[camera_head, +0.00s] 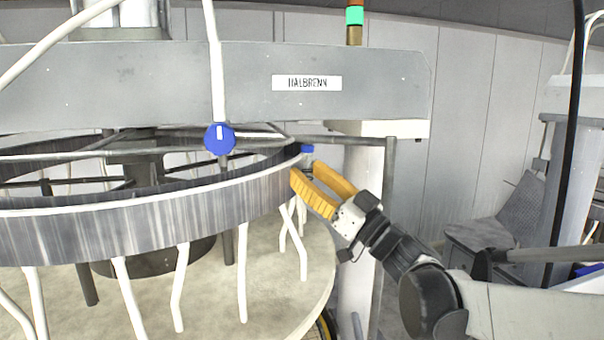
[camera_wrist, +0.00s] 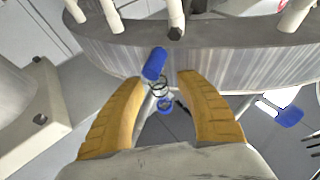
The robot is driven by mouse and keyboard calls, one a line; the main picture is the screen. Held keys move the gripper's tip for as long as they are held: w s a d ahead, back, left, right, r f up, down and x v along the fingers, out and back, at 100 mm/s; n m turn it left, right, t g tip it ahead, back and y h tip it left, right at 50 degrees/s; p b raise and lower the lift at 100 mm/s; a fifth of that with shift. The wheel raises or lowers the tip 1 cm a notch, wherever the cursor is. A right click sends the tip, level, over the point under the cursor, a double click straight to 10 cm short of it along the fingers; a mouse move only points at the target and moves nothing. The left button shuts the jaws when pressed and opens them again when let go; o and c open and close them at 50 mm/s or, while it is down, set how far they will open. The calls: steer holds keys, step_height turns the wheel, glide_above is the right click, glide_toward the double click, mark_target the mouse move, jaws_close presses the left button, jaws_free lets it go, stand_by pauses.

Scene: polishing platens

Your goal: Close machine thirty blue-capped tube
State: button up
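A blue cap or handle (camera_wrist: 154,64) is between and just beyond my fingertips in the wrist view, tilted, against the grey ring's side. A small blue piece (camera_head: 306,149) shows at the ring's right edge in the head view, just above my gripper (camera_head: 306,168). My gripper (camera_wrist: 162,78) is open, with orange fingers apart and nothing held. A larger blue knob (camera_head: 219,138) sits on a white tube (camera_head: 214,60) at centre left. Another blue cap (camera_wrist: 288,117) is at the right in the wrist view. I cannot read a machine number.
The wide grey ring (camera_head: 150,215) has several white tubes hanging below it, over a pale round table (camera_head: 205,290). A grey beam (camera_head: 200,85) labelled HALBRENN crosses above. A post (camera_head: 360,220) stands behind my gripper. A black cable (camera_head: 567,120) hangs at right.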

steer(key=v, duration=1.2)
